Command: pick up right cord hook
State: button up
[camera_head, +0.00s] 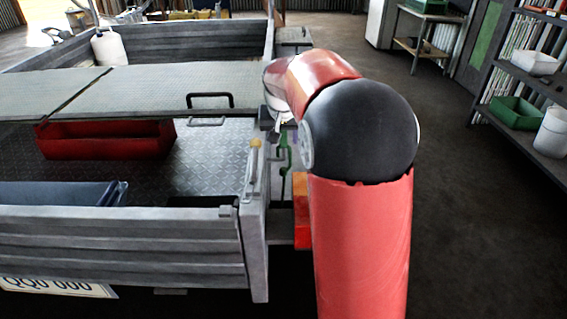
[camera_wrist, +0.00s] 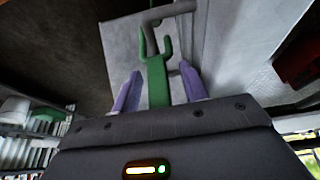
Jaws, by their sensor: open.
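The right cord hook (camera_wrist: 157,82) is green, with upturned prongs. In the wrist view it stands between the two purple fingers of my gripper (camera_wrist: 160,73), which are open with a gap visible on both sides. A grey bent rod (camera_wrist: 149,38) is at the hook's upper end, in front of a pale grey panel. In the head view the green hook (camera_head: 283,158) shows as a small strip by the trailer's right corner. My arm hides most of the gripper there, and I cannot tell if the fingers touch the hook.
The grey trailer (camera_head: 120,240) fills the left, with a red tray (camera_head: 105,140) and a blue bin (camera_head: 65,194) in its bed. A grey lid with a black handle (camera_head: 209,97) covers its far part. Shelving (camera_head: 530,85) stands at right. The dark floor between is clear.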

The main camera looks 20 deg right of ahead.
grip_shut()
jog(key=shift+r, duration=0.2)
